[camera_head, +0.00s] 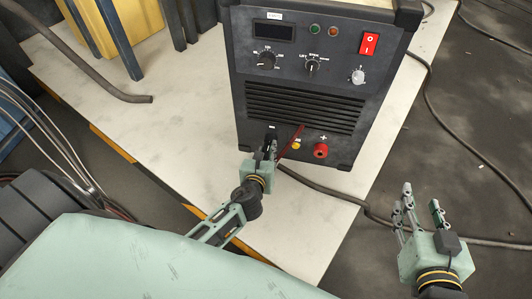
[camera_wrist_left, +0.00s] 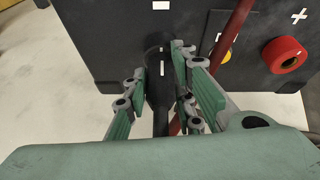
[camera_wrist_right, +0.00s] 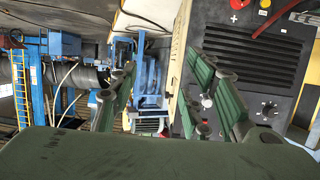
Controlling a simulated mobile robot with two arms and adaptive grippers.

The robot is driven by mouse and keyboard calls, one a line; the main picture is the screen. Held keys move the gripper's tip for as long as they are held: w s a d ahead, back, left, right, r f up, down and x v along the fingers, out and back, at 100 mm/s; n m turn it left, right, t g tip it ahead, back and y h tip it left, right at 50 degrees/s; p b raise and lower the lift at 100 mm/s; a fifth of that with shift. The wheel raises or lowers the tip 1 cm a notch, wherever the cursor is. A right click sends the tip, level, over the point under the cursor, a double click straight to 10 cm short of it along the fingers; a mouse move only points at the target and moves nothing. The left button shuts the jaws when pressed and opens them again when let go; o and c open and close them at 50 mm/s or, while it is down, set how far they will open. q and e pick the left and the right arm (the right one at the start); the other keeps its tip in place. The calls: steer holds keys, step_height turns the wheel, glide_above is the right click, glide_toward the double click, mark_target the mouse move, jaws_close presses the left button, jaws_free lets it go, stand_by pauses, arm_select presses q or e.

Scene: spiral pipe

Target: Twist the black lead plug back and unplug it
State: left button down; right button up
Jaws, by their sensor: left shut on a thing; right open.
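The black lead plug (camera_wrist_left: 158,92) sits at the lower left of the welding machine's front panel (camera_head: 300,105). My left gripper (camera_wrist_left: 160,92) is shut on the plug, with a finger on each side of it in the left wrist view. In the head view my left gripper (camera_head: 270,148) hides most of the plug. A white mark shows on the plug near the panel. My right gripper (camera_head: 422,205) is open and empty, off to the right of the machine. It also shows open in the right wrist view (camera_wrist_right: 165,85).
A red socket (camera_head: 320,151) marked plus and a yellow socket (camera_head: 296,145) with a thin red lead are right of the plug. The machine stands on a white table (camera_head: 130,105). Dark cables (camera_head: 350,198) cross the table and floor. Yellow and blue parts (camera_head: 110,30) stand at upper left.

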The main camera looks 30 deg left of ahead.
arm_select(q)
steer(key=shift+s+a, duration=0.1)
steer(key=shift+s+d+f, duration=0.15)
steer(key=shift+s+d, duration=0.05)
steer(key=shift+s, duration=0.7)
steer(key=shift+s+d, duration=0.1)
steer(key=shift+s, duration=0.35)
steer(key=shift+s+d, duration=0.2)
steer(key=shift+s, duration=0.35)
steer(key=shift+s+d, duration=0.2)
steer(key=shift+s, duration=0.35)
arm_select(e)
steer(key=shift+s+d+f+g, duration=0.1)
steer(key=shift+s+f+g, duration=0.2)
steer(key=shift+f, duration=0.2)
steer(key=shift+s+d+f+g, duration=0.1)
steer(key=shift+s+f+g, duration=0.15)
steer(key=shift+f, duration=0.2)
steer(key=shift+w+r, duration=0.1)
steer(key=shift+r, duration=0.05)
